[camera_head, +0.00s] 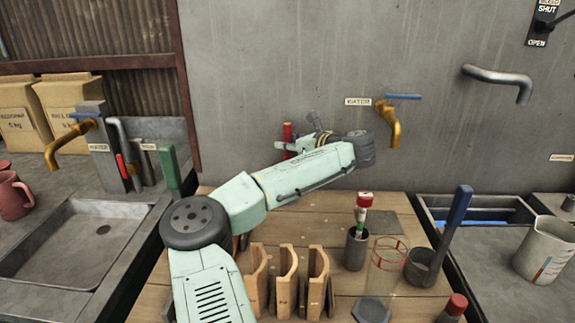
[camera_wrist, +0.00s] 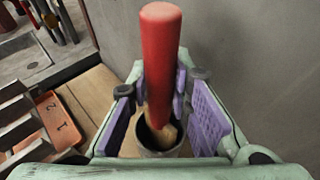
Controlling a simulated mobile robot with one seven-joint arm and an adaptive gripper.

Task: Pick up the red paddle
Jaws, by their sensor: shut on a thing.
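The red paddle (camera_wrist: 162,60) stands upright in the middle of the wrist view. It has a thick red handle and a wooden lower part. My gripper (camera_wrist: 163,100) is shut on it, with a purple pad on either side. The paddle's lower end is inside a dark grey cup (camera_wrist: 160,153) below the gripper, and its tip is hidden there. In the head view a red upright handle (camera_head: 288,132) shows just behind my arm, near the wall. My arm hides most of the gripper and the cup there.
Wooden holders (camera_head: 287,280) stand at the table's front. A grey cup (camera_head: 355,249) with a red-capped item, a red-rimmed clear vessel (camera_head: 388,253) and a blue-handled tool (camera_head: 456,216) stand to the right. A brass tap (camera_head: 388,118) juts from the wall. Sinks flank the table.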

